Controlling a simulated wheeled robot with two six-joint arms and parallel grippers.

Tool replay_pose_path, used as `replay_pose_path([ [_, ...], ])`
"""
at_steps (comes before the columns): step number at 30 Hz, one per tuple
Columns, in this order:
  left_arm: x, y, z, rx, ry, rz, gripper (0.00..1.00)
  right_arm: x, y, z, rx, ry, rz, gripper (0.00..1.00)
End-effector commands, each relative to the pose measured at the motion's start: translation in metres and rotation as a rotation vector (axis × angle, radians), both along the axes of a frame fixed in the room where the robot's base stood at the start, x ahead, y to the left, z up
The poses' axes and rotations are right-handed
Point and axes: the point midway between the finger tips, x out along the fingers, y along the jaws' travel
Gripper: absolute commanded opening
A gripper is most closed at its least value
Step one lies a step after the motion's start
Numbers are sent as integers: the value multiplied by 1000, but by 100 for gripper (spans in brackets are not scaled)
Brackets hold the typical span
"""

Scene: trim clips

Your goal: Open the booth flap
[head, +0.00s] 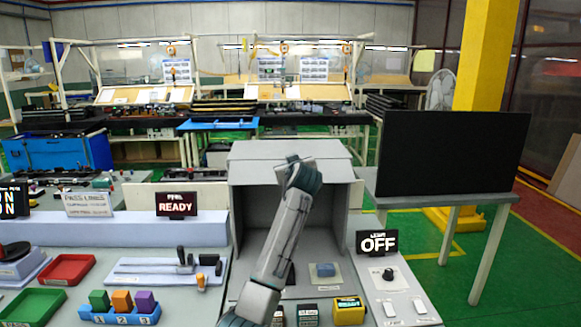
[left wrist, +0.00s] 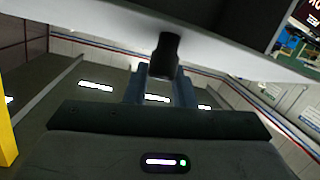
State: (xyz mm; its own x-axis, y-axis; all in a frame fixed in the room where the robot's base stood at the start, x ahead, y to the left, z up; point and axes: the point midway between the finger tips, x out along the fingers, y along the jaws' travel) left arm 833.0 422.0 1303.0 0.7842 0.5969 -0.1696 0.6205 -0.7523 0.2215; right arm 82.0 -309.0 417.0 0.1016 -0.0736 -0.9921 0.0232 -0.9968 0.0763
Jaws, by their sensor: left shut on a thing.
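The grey booth (head: 243,205) stands at the middle of the bench, its front uncovered below the top. Its pale grey flap (head: 262,150) is at the top, raised, with its edge across the upper left wrist view (left wrist: 90,22). My left gripper (head: 299,165) is up at the flap, its fingers mostly hidden behind my wrist. In the left wrist view its blue-grey fingers (left wrist: 163,85) are shut on the dark flap handle (left wrist: 166,52). Inside the booth a blue block (head: 325,269) sits on a pale pad. My right gripper is not in view.
A lamp panel reading OFF (head: 377,242) with a knob and switches lies right of the booth. A black monitor (head: 452,152) stands behind it. To the left are a READY sign (head: 176,204), a lever panel and a blue holder (head: 120,315) with coloured blocks.

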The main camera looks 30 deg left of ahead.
Motion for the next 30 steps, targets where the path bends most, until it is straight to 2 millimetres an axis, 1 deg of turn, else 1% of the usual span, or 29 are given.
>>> replay_pose_path([
  [1, 0, -1, 4, 2, -8, -3, 0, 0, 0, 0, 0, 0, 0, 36],
  [21, 0, -1, 3, 0, -6, -2, 0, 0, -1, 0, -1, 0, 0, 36],
  [22, 0, -1, 3, 0, -6, -2, 28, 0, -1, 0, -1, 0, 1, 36],
  [24, 0, -1, 2, 0, -5, -3, 42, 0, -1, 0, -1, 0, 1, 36],
  [25, 0, -1, 2, 0, -4, -2, 45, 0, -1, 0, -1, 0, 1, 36],
  [30, 0, 0, 1, 0, -2, -2, 45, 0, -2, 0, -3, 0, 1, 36],
])
